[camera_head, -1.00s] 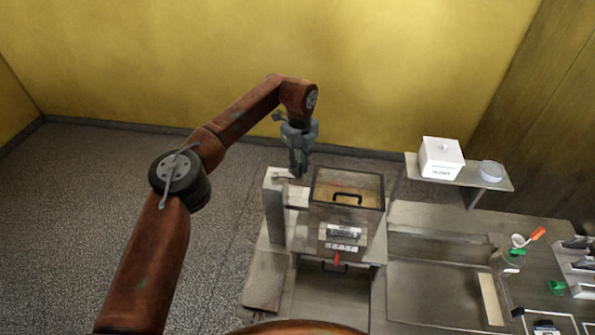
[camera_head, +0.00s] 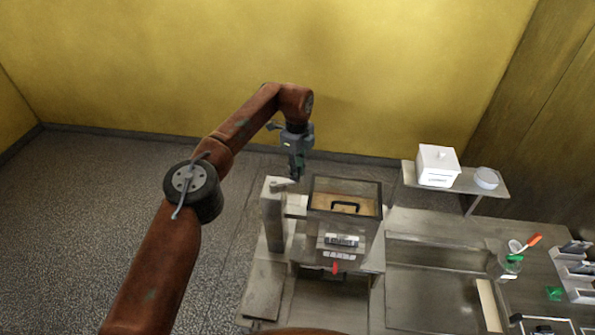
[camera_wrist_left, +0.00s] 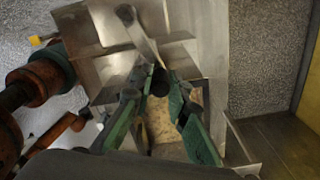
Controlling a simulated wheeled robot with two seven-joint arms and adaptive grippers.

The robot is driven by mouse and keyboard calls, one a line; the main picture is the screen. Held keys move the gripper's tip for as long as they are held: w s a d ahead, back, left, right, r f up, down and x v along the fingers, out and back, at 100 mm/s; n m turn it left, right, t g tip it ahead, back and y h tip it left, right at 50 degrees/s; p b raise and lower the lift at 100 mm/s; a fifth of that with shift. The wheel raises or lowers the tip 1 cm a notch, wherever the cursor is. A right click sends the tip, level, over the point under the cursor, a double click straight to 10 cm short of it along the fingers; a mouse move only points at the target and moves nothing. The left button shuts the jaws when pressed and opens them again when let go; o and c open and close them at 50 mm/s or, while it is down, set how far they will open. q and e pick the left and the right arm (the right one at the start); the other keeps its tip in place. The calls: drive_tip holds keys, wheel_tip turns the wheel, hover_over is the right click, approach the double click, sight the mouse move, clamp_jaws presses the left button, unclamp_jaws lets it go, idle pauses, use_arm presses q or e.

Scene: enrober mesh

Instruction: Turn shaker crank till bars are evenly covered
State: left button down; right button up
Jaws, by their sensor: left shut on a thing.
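The shaker machine (camera_head: 341,226) is a grey metal box with a clear-topped chamber and a black lid handle. A grey post (camera_head: 273,222) stands at its left, with the pale metal crank arm (camera_head: 282,184) at its top. My left gripper (camera_head: 297,177) points down at the crank's outer end. In the left wrist view its green-sided fingers (camera_wrist_left: 160,82) are shut on the dark crank knob (camera_wrist_left: 160,79), and the crank arm (camera_wrist_left: 141,38) runs up the picture from it. The bars cannot be made out. My right gripper is out of view.
A white lidded box (camera_head: 437,166) and a pale bowl (camera_head: 486,178) stand on a shelf right of the machine. A jar (camera_head: 505,265), a red-handled tool (camera_head: 533,241) and trays lie on the counter (camera_head: 430,290) at the right. Open floor lies to the left.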

use_arm(q)
drive_tip(key=c, duration=1.8)
unclamp_jaws()
drive_tip(key=shift+c, duration=0.2)
drive_tip(key=shift+r, duration=0.15)
wheel_tip(320, 180, up, 12)
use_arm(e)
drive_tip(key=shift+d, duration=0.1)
use_arm(q)
drive_tip(key=shift+f, duration=0.2)
